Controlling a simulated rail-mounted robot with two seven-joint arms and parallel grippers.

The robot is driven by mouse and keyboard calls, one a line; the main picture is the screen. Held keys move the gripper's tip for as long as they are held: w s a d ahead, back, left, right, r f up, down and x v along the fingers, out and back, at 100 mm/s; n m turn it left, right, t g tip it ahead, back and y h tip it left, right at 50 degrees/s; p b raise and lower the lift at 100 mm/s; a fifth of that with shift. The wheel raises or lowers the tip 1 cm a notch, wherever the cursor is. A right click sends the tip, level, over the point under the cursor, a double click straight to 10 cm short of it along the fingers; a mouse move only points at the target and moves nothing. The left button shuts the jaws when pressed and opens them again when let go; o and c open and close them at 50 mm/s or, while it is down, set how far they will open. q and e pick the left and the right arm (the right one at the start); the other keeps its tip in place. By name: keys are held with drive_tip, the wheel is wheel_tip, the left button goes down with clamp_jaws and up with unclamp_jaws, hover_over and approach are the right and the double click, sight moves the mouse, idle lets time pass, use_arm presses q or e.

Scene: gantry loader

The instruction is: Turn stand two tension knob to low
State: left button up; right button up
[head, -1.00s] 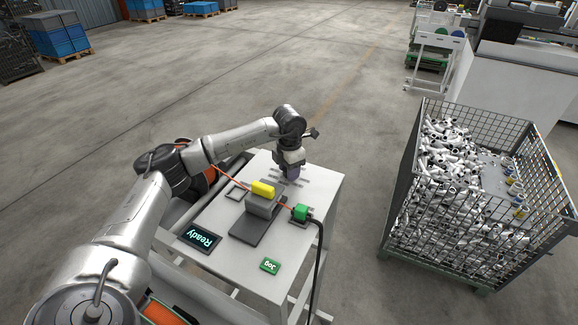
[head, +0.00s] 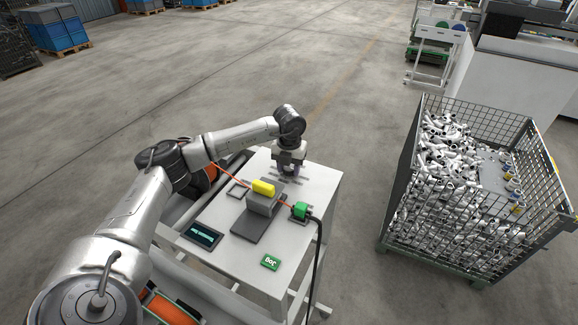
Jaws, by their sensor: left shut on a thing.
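My left gripper (head: 291,171) points down at the far end of the white table and is shut on a small purple-grey piece, seemingly the tension knob. The fingers hide most of it, so I cannot read its setting or any marks. Thin grey bars lie on the table top around it. My right gripper is not in view.
A wire-mesh crate (head: 408,185) of white parts stands to the right.

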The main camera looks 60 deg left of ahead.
use_arm(q)
drive_tip(key=shift+n, duration=0.3)
idle(0.4)
drive_tip(key=o, duration=0.9)
wheel_tip(320, 180, up, 14)
drive_tip(key=shift+f+b, duration=0.1)
drive_tip(key=shift+b, duration=0.65)
